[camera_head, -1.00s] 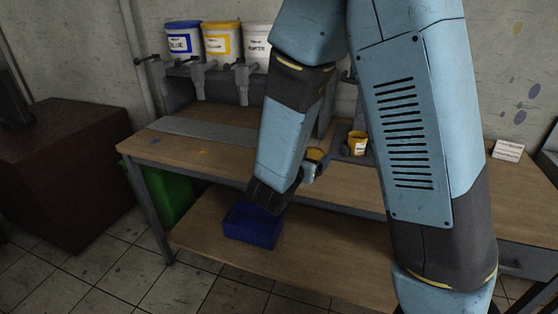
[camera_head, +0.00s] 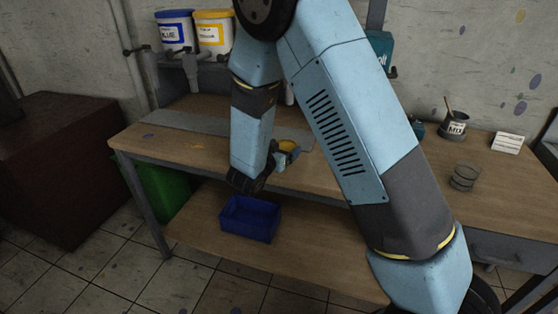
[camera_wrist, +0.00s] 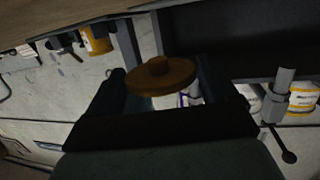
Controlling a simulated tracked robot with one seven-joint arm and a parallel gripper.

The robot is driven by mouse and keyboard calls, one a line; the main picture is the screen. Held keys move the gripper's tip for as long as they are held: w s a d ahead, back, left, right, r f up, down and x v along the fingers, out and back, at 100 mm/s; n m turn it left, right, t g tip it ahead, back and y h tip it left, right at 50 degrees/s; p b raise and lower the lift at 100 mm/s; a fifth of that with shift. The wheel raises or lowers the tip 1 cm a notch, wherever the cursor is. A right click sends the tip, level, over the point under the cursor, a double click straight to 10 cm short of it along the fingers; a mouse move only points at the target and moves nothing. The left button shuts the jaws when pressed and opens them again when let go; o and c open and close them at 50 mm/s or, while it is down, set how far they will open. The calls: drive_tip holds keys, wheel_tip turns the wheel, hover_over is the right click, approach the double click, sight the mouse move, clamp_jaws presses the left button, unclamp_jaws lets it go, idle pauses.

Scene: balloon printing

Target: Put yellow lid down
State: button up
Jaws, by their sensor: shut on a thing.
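The yellow lid (camera_wrist: 160,76) is a round disc with a small knob. In the wrist view it sits between the two fingers of my gripper (camera_wrist: 163,90). In the head view the lid (camera_head: 288,146) shows as a small yellow patch at my gripper (camera_head: 283,158), in front of the workbench's long wooden top (camera_head: 190,151). The gripper is shut on the lid and holds it in the air. My arm hides part of the bench behind it.
A blue bin (camera_head: 249,219) stands on the lower shelf, with a green bin (camera_head: 165,190) at left. Blue (camera_head: 175,32) and yellow (camera_head: 213,33) paint buckets stand above the dispensers. A MIX cup (camera_head: 456,126) and a wire holder (camera_head: 464,177) stand at right. The left benchtop is mostly clear.

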drive_tip(key=shift+w+a+f, duration=0.25)
drive_tip(key=shift+w+f, duration=0.2)
drive_tip(key=shift+f, duration=0.2)
drive_tip(key=shift+w+a+f, duration=0.25)
drive_tip(key=shift+w+f, duration=0.2)
drive_tip(key=shift+f, duration=0.2)
drive_tip(key=shift+w+f, duration=0.1)
drive_tip(key=shift+f, duration=1.5)
drive_tip(key=shift+f, duration=0.1)
drive_tip(key=o, duration=0.9)
